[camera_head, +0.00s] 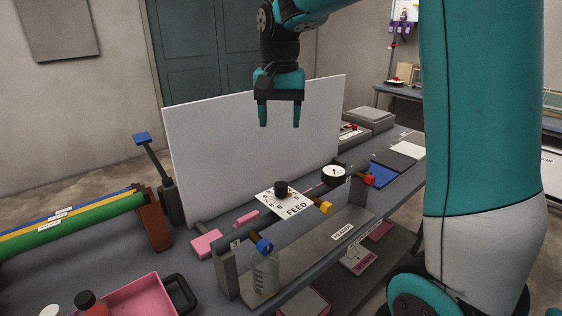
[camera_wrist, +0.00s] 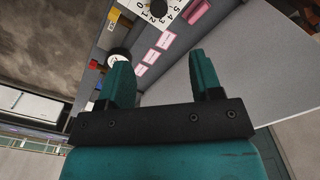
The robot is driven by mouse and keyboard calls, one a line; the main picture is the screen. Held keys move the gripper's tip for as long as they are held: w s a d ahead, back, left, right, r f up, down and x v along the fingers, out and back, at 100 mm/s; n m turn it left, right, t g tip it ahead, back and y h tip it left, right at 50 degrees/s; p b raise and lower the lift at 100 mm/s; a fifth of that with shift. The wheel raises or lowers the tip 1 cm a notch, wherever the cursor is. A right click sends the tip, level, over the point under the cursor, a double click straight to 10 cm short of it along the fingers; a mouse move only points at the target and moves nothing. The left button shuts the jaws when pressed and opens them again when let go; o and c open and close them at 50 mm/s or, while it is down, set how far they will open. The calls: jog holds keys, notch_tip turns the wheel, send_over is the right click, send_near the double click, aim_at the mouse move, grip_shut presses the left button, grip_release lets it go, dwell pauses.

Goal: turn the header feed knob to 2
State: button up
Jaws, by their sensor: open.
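The header feed knob (camera_head: 281,187) is a dark round knob on a white dial plate (camera_head: 293,206) marked FEED with numbers around it. The plate sits at the header, beside the yellow valve handle. In the wrist view the knob (camera_wrist: 159,8) is at the top edge, partly cut off, with numbers from 0 to 5 visible on its plate. I cannot tell which number the knob points to. My gripper (camera_head: 281,115) is open and empty, pointing down, well above and apart from the knob. Its two teal fingers also show in the wrist view (camera_wrist: 163,85).
A tall white panel (camera_head: 255,140) stands behind the dial. A round gauge (camera_head: 333,174), yellow (camera_head: 325,208), red (camera_head: 369,180) and blue (camera_head: 264,245) handles, and a clear bottle (camera_head: 265,275) are nearby. A pink tray (camera_head: 140,296) lies at front left.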

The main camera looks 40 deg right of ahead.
aim_at(281, 184)
jog(key=f, duration=0.5)
jog(key=f+p, duration=0.1)
jog(key=f, duration=0.5)
jog(key=f+p, duration=0.1)
jog(key=f, duration=0.5)
jog(key=shift+w+d, duration=0.1)
jog(key=shift+d, duration=0.15)
jog(key=c, duration=0.9)
